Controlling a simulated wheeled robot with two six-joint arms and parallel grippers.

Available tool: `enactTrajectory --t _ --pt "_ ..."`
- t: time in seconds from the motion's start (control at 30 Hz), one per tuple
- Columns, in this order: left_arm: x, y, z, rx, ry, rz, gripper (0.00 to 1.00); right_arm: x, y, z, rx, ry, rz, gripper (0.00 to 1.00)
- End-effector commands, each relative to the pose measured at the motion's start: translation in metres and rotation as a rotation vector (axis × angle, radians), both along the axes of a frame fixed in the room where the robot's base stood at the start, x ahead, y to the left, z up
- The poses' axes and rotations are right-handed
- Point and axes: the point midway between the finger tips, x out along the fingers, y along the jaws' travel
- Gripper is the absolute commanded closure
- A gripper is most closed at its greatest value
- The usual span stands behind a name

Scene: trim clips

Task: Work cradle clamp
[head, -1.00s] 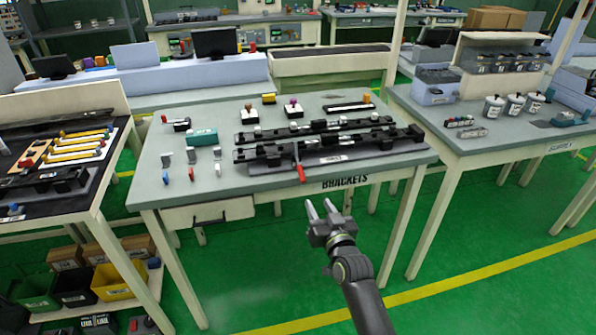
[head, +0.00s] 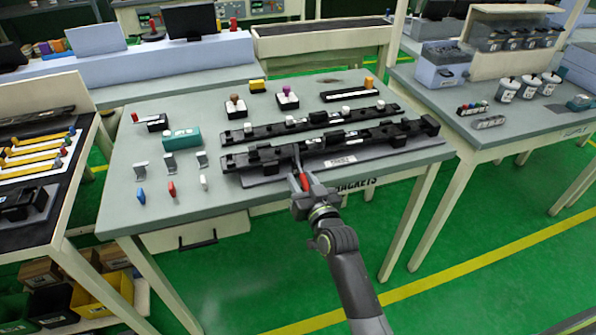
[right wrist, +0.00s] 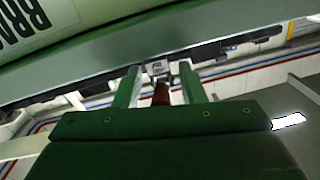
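The cradle (head: 270,160) is a long black fixture on a grey base plate near the front edge of the bench. Its clamp lever has a red handle (head: 304,178) that sticks out over the front edge. My right gripper (head: 300,180) is at this handle, with a finger on either side. In the right wrist view the fingers (right wrist: 160,85) are apart, and the dark red handle (right wrist: 160,94) lies between them with gaps on both sides. The clamp's far end is hard to make out. My left gripper is not in view.
The bench (head: 220,195) has a bare strip at its front left, beside blue, red and white small pieces and grey clips (head: 171,163). A teal box (head: 182,139) stands behind them.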

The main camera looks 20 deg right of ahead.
Motion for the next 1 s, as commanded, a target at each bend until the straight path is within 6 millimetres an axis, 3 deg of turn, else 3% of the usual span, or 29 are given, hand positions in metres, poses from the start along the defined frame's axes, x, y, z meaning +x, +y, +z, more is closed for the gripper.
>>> enactTrajectory --t 0.27,0.57,1.0 --pt "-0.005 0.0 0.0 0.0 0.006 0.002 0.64 -0.001 0.0 0.0 0.001 0.001 0.0 0.63" --pt "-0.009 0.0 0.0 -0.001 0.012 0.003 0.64 0.0 0.0 0.0 0.0 0.001 0.0 1.0" --pt "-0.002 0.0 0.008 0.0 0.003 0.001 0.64 0.003 0.0 0.003 0.0 0.012 0.001 1.0"
